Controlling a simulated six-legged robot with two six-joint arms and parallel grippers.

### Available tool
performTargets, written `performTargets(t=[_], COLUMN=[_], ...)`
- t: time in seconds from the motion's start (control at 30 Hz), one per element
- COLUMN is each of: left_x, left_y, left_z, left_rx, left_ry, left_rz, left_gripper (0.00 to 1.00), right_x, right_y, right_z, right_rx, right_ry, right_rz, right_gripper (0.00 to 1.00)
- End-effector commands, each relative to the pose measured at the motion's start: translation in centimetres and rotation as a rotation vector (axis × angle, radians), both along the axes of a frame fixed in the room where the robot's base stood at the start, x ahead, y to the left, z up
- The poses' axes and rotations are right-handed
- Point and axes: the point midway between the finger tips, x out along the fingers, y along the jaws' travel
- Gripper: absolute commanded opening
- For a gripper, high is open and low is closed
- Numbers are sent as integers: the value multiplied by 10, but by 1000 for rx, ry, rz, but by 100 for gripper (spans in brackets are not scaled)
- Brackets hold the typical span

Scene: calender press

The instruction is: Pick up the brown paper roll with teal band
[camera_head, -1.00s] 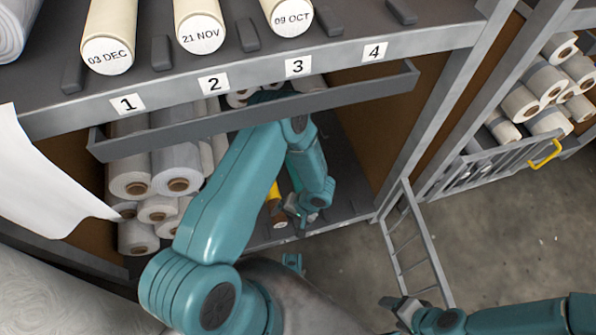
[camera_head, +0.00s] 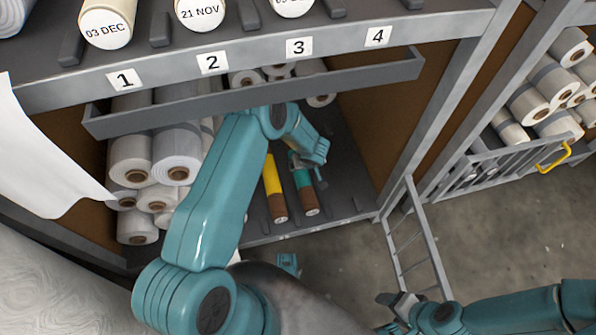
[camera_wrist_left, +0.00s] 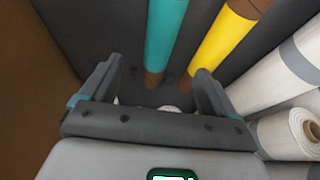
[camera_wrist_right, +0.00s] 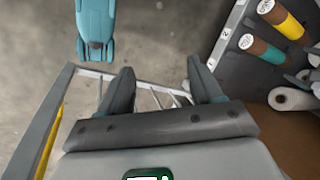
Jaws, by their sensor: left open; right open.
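The brown paper roll with teal band (camera_head: 304,183) lies on the lower shelf, its brown labelled end toward the front edge. It also shows in the left wrist view (camera_wrist_left: 166,35) and the right wrist view (camera_wrist_right: 262,48). A similar roll with a yellow band (camera_head: 272,180) lies just left of it in the head view. My left gripper (camera_head: 318,172) is over the shelf by the teal-banded roll, open and empty. In the left wrist view the roll's brown end shows between the fingers, apart from them. My right gripper (camera_head: 392,304) is open and empty outside the shelf, over the floor.
A grey rail (camera_head: 260,97) crosses above the lower shelf. White rolls (camera_head: 150,175) are stacked on the left. A low grey barred gate (camera_head: 408,240) stands right of the shelf opening. More rolls (camera_head: 545,85) lie in a rack at right. Open floor (camera_head: 500,240) lies in front.

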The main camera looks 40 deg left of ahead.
Motion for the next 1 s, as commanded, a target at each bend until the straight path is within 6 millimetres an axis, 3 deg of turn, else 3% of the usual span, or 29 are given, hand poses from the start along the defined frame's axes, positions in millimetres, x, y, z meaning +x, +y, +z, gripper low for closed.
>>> performTargets(t=[0.03, 0.1, 0.3, 0.47, 0.8, 1.0], left_x=[3, 7, 17, 20, 31, 32], left_y=[4, 9, 20, 24, 43, 44], left_z=[-18, -34, -69, -77, -121, -122], left_rx=[-1, 1, 0, 1, 1, 0], left_ry=[2, 2, 2, 3, 2, 3], left_rz=[3, 0, -1, -1, 2, 0], left_gripper=[89, 89, 89, 89, 89, 89], right_x=[1, 2, 5, 6, 12, 13], right_y=[-1, -2, -5, -6, -11, -12], right_z=[-8, -13, -26, -29, -59, -58], right_rx=[0, -2, -4, -4, -9, -10], right_ry=[-1, -2, -7, -10, -21, -22], right_rz=[-4, -7, -20, -24, -47, -50], right_gripper=[65, 65, 65, 65, 65, 65])
